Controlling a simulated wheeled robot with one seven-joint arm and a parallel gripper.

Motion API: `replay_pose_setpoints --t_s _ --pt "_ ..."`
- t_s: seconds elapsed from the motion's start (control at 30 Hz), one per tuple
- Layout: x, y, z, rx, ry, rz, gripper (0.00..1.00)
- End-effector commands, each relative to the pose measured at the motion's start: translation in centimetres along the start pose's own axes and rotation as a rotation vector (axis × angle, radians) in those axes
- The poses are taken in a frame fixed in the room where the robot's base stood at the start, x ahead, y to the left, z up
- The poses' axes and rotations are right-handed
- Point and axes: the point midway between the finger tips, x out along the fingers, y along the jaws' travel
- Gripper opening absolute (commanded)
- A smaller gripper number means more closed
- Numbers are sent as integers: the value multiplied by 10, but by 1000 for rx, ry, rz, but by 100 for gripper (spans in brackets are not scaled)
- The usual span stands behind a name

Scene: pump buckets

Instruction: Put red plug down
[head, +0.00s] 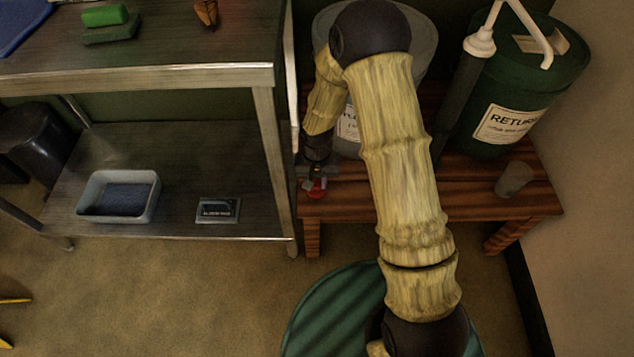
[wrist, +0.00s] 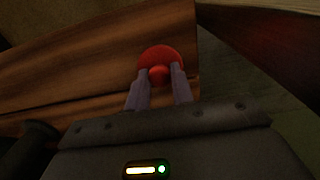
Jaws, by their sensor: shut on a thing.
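The red plug (head: 316,188) is at the left front end of the wooden bench (head: 430,205). In the wrist view the red plug (wrist: 160,58) shows as a round disc with a knob, and the wood of the bench (wrist: 80,75) lies behind it. My gripper (head: 314,180) points down at that end of the bench. In the wrist view my gripper (wrist: 160,78) has its two fingers on either side of the knob, shut on it. I cannot tell whether the plug touches the wood.
A grey bucket (head: 419,45) and a green bucket (head: 530,85) labelled RETURN stand on the bench. A small grey cup (head: 514,178) is at its right. A metal shelf unit (head: 268,120) stands close on the left, holding a tray (head: 150,205). The bench's middle front looks clear.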

Motion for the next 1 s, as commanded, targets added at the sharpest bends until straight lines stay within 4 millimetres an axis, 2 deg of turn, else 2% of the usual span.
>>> replay_pose_setpoints --t_s 0.27,0.3,0.4,0.77,0.87,1.0 --pt "3 -1 0 -2 0 0 2" --pt "3 -1 0 -2 0 0 29" --pt "2 -1 0 -2 0 0 45" --pt "-2 0 0 -1 1 0 45" --pt "-13 0 0 -1 2 -1 45" --pt "-37 0 -1 0 3 -1 45"
